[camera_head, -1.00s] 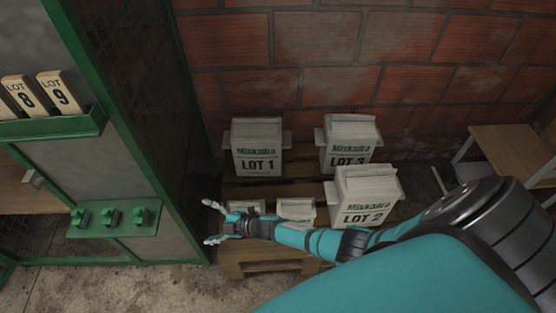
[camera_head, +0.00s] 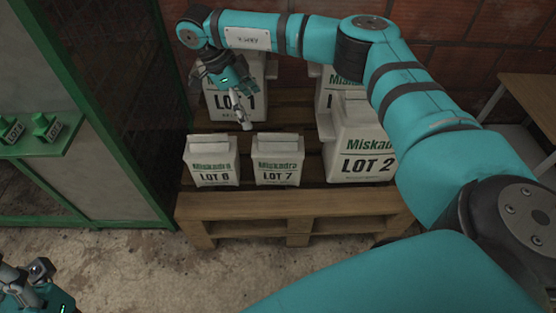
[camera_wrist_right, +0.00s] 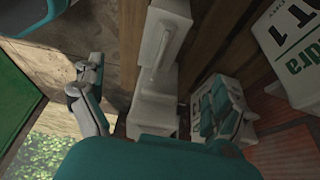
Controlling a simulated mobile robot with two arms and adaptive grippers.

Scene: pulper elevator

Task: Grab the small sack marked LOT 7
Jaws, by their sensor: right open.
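The small white sack marked LOT 7 (camera_head: 278,160) stands upright on the front of a wooden pallet (camera_head: 300,203), in the middle of the head view. My right gripper (camera_head: 242,113) is open and empty, pointing down above and behind the small sacks, in front of the LOT 1 sack. In the right wrist view its fingers (camera_wrist_right: 155,82) are spread, with white small sacks (camera_wrist_right: 153,112) below; their labels do not show there. My left gripper (camera_head: 30,280) is partly in view at the bottom left corner, and its fingers are not clear.
A similar small sack (camera_head: 212,163), its digit unclear, stands just left of LOT 7. Larger sacks LOT 1 (camera_head: 225,106) and LOT 2 (camera_head: 365,160) stand behind and to the right. A green mesh-sided frame (camera_head: 160,105) borders the left. The floor in front is clear.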

